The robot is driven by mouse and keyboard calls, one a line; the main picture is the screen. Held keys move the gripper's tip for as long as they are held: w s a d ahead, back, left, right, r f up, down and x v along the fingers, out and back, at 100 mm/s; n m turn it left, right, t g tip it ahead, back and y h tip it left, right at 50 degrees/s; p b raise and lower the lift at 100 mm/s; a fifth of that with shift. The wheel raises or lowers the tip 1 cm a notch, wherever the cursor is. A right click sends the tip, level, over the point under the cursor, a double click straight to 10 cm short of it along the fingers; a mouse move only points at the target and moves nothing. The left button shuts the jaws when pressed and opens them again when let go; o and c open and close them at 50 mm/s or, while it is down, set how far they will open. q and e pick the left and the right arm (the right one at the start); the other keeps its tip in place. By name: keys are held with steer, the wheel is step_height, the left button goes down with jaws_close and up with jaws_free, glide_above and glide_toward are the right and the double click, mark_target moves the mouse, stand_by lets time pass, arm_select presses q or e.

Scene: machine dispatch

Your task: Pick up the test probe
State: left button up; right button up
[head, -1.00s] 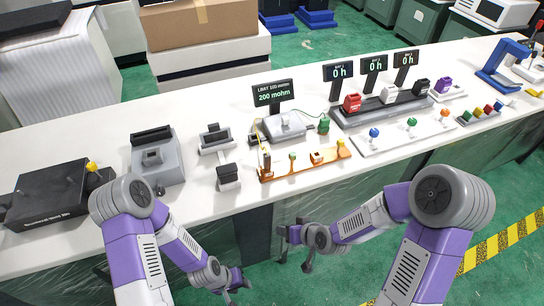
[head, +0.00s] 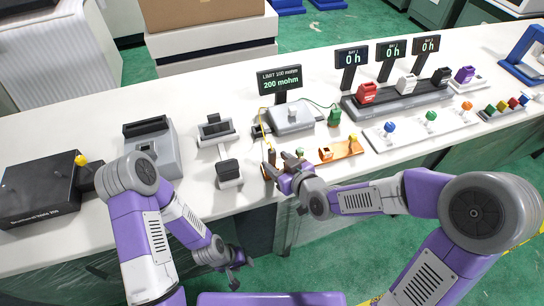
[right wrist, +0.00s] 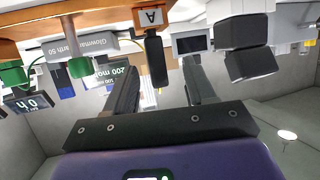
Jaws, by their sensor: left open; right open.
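The test probe appears to be the slim dark piece (head: 271,156) at the left end of the orange rack (head: 350,148), beside a yellow lead. In the right wrist view, which is upside down, a black upright piece (right wrist: 154,60) stands by a label "A", between the lines of my fingers. My right gripper (head: 284,173) is open at the front of the rack's left end; it also shows in the right wrist view (right wrist: 160,62). It partly hides the rack; contact cannot be told. My left gripper (head: 243,268) is open and empty, below the table's front edge.
The meter (head: 292,118) stands behind the rack, its display (head: 280,79) reading 200 mohm. A green clip (head: 334,116) is to its right. A black-and-grey stand (head: 228,172) is left of the rack. A white strip with coloured knobs (head: 410,138) is to the right.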

mark_target(274, 158)
steer(key=x, duration=0.4)
steer(key=shift+w+d+b, duration=0.1)
steer(key=shift+w+b, duration=0.15)
steer(key=shift+b, duration=0.1)
jaws_close()
